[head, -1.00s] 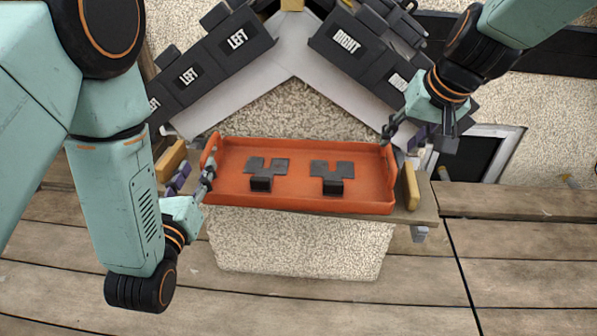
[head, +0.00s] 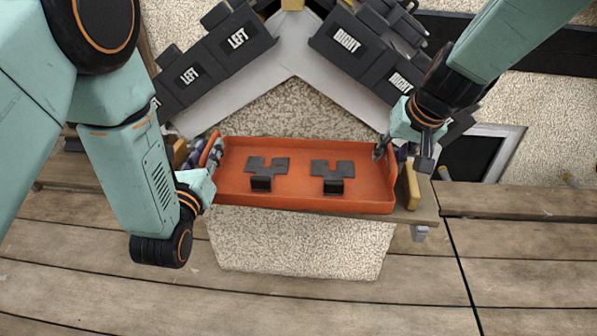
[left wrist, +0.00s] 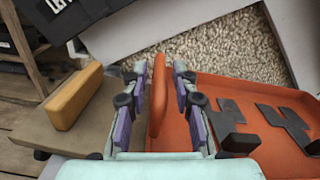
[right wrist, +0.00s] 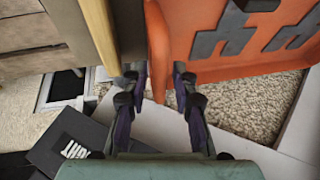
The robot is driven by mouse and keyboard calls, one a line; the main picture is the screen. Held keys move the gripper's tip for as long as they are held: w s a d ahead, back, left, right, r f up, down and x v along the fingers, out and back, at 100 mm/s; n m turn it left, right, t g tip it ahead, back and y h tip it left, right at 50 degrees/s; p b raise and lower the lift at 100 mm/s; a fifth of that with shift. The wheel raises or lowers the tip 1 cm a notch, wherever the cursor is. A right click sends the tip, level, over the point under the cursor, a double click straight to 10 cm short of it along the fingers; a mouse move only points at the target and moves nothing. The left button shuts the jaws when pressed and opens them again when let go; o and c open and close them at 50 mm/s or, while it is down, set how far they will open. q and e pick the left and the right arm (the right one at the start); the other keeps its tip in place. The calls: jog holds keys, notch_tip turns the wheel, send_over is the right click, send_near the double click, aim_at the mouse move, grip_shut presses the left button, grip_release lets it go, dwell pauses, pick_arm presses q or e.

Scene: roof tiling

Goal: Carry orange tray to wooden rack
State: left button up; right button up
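The orange tray (head: 230,187) sits level on a wooden board (head: 427,213) below the gable and holds two dark notched tiles (head: 266,168) (head: 332,171). My left gripper (head: 212,152) is at the tray's left end. In the left wrist view its fingers (left wrist: 159,78) stand either side of the end wall (left wrist: 158,95), with gaps. My right gripper (head: 386,150) is at the right end. In the right wrist view its fingers (right wrist: 160,76) straddle the other end wall (right wrist: 158,50), seemingly not clamped. I cannot tell whether this board belongs to the wooden rack.
Yellow blocks stand on the board beyond both tray ends, one on the right (head: 412,186) and one in the left wrist view (left wrist: 72,97). Dark tiles marked LEFT (head: 225,45) and RIGHT (head: 350,45) lie on the roof slopes. Plank flooring (head: 300,305) is clear in front.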

pick_arm(q)
grip_shut()
pick_arm(e)
grip_shut()
pick_arm(q)
jog(key=shift+r, duration=0.15)
pick_arm(e)
jog(key=shift+r, duration=0.15)
